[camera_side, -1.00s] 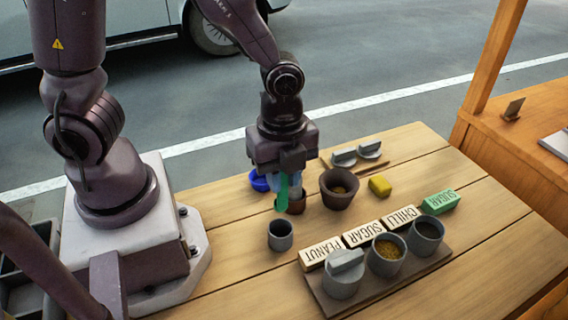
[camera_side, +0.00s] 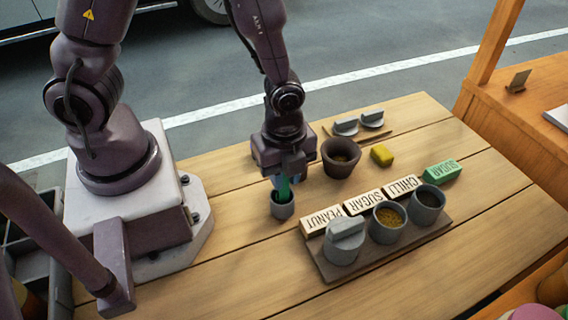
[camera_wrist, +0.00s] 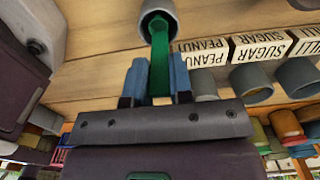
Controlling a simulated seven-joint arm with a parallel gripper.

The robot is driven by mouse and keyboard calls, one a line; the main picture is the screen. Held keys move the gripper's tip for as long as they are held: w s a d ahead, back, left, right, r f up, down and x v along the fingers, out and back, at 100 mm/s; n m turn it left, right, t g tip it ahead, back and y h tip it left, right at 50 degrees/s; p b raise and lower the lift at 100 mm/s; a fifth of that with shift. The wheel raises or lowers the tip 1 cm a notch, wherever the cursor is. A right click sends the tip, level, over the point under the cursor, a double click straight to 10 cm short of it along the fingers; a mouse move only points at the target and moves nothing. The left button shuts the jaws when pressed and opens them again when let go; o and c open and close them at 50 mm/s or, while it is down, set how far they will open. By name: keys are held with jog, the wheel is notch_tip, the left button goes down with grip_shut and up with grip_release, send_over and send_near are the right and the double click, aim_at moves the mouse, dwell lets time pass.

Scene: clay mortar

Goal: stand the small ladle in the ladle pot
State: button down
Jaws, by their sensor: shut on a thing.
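The small ladle is a green stick-like tool (camera_side: 284,188), held nearly upright in the side view. My gripper (camera_side: 286,178) is shut on it, with blue fingertips on either side. In the wrist view the ladle (camera_wrist: 160,60) runs from between my fingertips (camera_wrist: 160,80) to the pot's mouth. The ladle pot is a small grey cup (camera_side: 283,210), upright on the table; it also shows in the wrist view (camera_wrist: 172,6). The ladle's lower end overlaps the pot's opening and appears to be inside it. How deep it reaches is hidden. My fingertips are just above the rim.
A board (camera_side: 395,248) with several grey jars stands to the right, behind it the PEANUT (camera_side: 322,220), SUGAR and CHILLI blocks. The front-left table is clear.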

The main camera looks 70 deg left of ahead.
jog(key=shift+f, duration=0.3)
jog(key=c, duration=0.9)
grip_release()
jog(key=shift+c, duration=0.2)
notch_tip(320, 180, up, 13)
